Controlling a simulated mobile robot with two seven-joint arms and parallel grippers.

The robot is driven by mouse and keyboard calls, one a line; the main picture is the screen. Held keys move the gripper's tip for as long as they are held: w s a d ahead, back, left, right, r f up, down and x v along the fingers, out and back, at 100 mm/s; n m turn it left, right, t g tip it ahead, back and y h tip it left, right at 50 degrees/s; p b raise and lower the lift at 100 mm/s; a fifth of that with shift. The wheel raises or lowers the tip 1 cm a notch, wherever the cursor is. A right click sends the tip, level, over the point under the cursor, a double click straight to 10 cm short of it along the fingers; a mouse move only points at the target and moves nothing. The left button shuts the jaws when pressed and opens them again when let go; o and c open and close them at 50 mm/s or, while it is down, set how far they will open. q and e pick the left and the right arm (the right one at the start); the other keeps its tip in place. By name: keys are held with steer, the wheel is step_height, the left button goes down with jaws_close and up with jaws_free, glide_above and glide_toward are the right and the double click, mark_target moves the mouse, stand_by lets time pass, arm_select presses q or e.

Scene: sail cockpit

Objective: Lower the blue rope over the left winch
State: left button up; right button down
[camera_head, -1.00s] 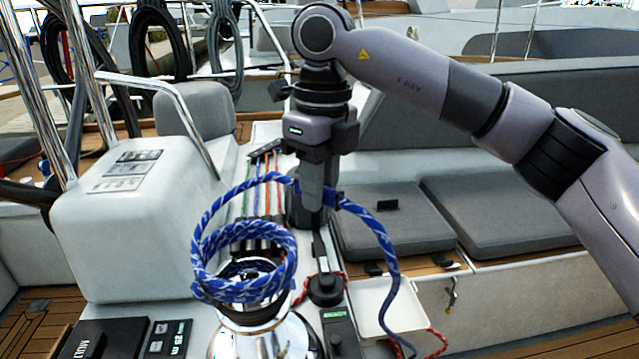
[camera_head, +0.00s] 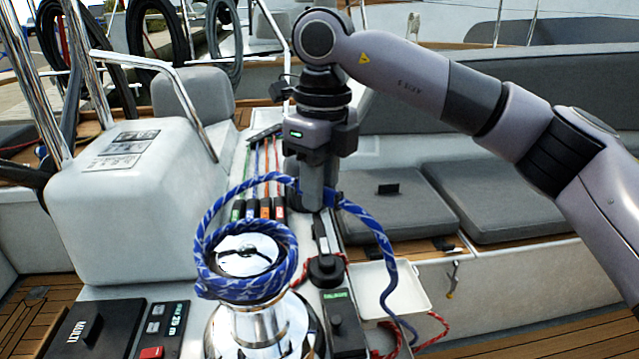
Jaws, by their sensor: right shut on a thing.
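The blue rope (camera_head: 240,291) is a coil of a few turns with white flecks. It sits around the upper part of the chrome winch (camera_head: 262,328), whose top face shows inside the loops. The rope's lower turns hide part of the drum, so I cannot tell how firmly they touch it. My right gripper (camera_head: 316,200) is shut on the blue rope, right of and behind the winch. From there one stretch arcs left to the coil, and the tail hangs down on the right past a white tray. My left gripper is not in view.
Rope clutches with coloured handles (camera_head: 258,209) stand behind the winch. A black knob (camera_head: 326,270) and control panel lie to its right, beside the white tray (camera_head: 409,288). A black MULTI display (camera_head: 97,328) is at lower left. Grey cushions (camera_head: 480,203) lie on the right.

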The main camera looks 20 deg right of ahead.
steer(key=shift+f+b, duration=2)
steer(key=shift+f, duration=0.95)
step_height(320, 180, down, 8)
steer(key=b, duration=0.5)
steer(key=shift+f+b, duration=0.3)
steer(key=shift+b, duration=0.1)
